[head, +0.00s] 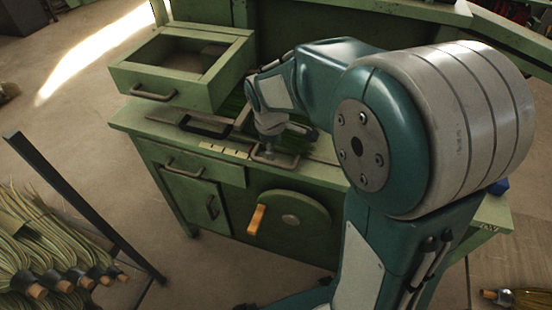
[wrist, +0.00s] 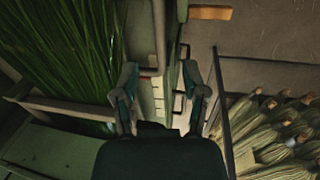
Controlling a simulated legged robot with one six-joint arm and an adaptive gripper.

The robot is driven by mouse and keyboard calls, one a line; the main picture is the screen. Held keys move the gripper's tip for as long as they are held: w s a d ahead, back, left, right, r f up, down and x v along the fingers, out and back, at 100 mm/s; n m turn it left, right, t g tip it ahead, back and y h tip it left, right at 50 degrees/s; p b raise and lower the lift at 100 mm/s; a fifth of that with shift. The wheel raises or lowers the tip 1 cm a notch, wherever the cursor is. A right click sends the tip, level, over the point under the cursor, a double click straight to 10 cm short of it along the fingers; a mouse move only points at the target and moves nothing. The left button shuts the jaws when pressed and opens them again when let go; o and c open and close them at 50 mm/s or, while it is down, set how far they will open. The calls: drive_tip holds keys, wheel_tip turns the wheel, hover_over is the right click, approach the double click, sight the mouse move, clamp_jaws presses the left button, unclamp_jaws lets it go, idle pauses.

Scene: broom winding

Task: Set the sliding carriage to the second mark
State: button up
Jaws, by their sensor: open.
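A pale yellow strip with dark division marks (head: 222,151) lies along the front of the green bench top. It also shows between my fingers in the wrist view (wrist: 158,92), with a small red spot (wrist: 146,77) beside it. My gripper (head: 271,133) points down over the bench, right of the strip in the head view. Its two fingers (wrist: 161,100) are apart in the wrist view, with nothing clearly between them. A grey loop handle (head: 275,158) is just below it and a black handle (head: 205,127) is to its left. I cannot tell which belongs to the sliding carriage.
A green open-topped box (head: 177,93) with a handle stands at the bench's back left. A wheel with an orange crank handle (head: 256,220) is on the bench front. Green bristles (wrist: 60,50) fill a trough.

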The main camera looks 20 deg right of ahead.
sight(276, 163)
drive_tip(key=f, duration=0.5)
drive_tip(key=w+d+f, duration=0.1)
drive_tip(key=f, duration=0.1)
drive_tip(key=shift+f, duration=0.3)
clamp_jaws()
drive_tip(key=shift+w+a, duration=0.1)
